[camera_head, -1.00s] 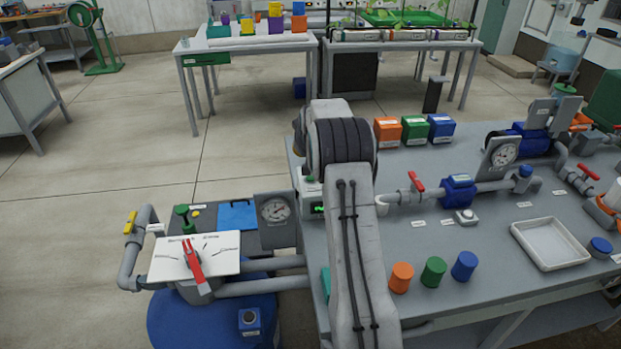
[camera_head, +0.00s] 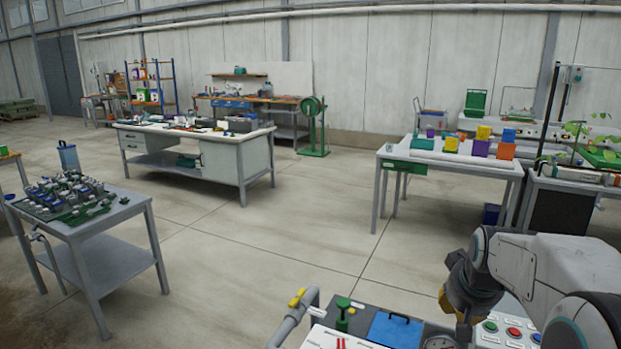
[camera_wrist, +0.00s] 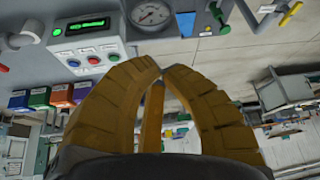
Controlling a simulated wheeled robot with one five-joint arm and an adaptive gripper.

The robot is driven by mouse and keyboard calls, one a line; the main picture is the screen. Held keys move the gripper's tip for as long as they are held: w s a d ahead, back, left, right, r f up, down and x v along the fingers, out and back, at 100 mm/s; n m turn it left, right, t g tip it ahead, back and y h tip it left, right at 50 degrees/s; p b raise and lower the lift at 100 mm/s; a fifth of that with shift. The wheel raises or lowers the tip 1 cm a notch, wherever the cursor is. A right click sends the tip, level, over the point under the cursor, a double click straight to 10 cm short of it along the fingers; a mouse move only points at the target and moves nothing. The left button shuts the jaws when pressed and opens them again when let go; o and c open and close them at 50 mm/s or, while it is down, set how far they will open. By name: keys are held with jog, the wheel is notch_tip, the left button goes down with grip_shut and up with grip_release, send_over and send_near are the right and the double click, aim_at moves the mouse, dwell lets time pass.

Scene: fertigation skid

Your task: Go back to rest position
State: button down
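My gripper (camera_head: 447,303) is at the lower right of the head view, beside the skid's button panel (camera_head: 505,332), with my arm folded in from the right edge. In the wrist view its yellow fingers (camera_wrist: 161,72) come together at the tips with nothing visible between them. The gripper seems clear of the panel.
A blue plate (camera_head: 395,329), a green-handled valve (camera_head: 342,316) and a yellow-handled pipe (camera_head: 297,298) are low in the head view. A table with colored boxes (camera_head: 440,158) stands behind. A cart (camera_head: 118,214) and a workbench (camera_head: 245,150) are left, with open floor between.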

jog(key=s+a+f+n, duration=0.1)
jog(key=s+a, duration=0.2)
jog(key=s, duration=0.5)
jog(key=s+a+f+n+g+y, duration=0.1)
jog(key=s+a, duration=0.3)
jog(key=s, duration=0.5)
jog(key=s+a, duration=0.4)
jog(key=s, duration=0.5)
jog(key=shift+a+f+n+g, duration=0.2)
jog(key=shift+f+n+g, duration=0.2)
